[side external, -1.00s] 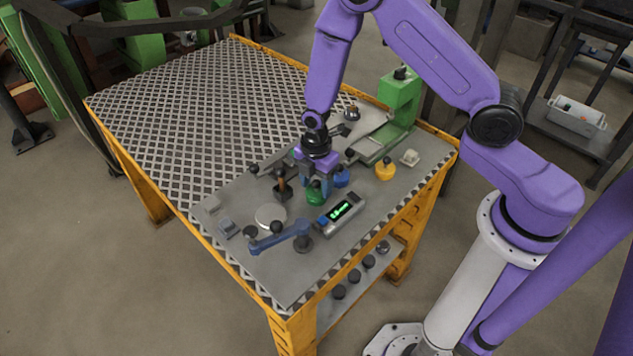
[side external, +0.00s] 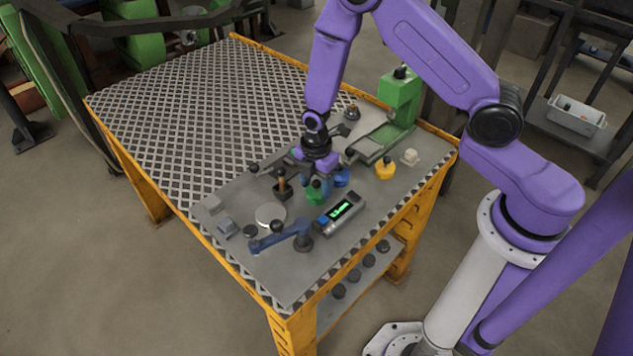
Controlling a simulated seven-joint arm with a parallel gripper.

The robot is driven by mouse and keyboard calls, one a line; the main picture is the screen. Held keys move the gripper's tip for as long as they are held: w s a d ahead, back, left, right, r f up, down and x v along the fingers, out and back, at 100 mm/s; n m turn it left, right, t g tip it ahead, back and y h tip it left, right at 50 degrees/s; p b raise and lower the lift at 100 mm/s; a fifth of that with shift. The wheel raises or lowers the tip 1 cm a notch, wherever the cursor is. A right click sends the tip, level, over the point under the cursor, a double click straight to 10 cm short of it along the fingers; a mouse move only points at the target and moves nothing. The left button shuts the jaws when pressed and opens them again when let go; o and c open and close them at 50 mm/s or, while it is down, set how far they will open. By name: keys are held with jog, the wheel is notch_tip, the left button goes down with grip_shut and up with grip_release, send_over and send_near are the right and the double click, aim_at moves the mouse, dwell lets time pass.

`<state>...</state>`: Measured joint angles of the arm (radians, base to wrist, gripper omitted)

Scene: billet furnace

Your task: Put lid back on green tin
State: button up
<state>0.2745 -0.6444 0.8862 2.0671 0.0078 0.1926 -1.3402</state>
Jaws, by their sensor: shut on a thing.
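The green tin (side external: 315,197) stands on the grey plate near the front of the bench. A green lid with a dark knob (side external: 316,185) shows at its top. My gripper (side external: 316,181) points down right at the tin, with its fingers around the knob area, shut on the lid. The lid looks on or just above the tin; I cannot tell whether it is fully seated. The fingers partly hide the tin's far side. A blue tin (side external: 342,178) stands close behind to the right, and a yellow tin (side external: 385,171) stands farther right.
A grey device with a green display (side external: 341,211) lies just in front of the green tin. A blue lever arm (side external: 281,237), a pale round disc (side external: 270,215) and a wooden-handled tool (side external: 282,185) are to the left. A green stand (side external: 400,97) is at the back right.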

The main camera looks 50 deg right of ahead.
dwell(0.3)
jog(key=o, duration=1.4)
jog(key=shift+c, duration=0.2)
jog(key=shift+r, duration=3.45)
grip_shut()
jog(key=shift+f, duration=1.75)
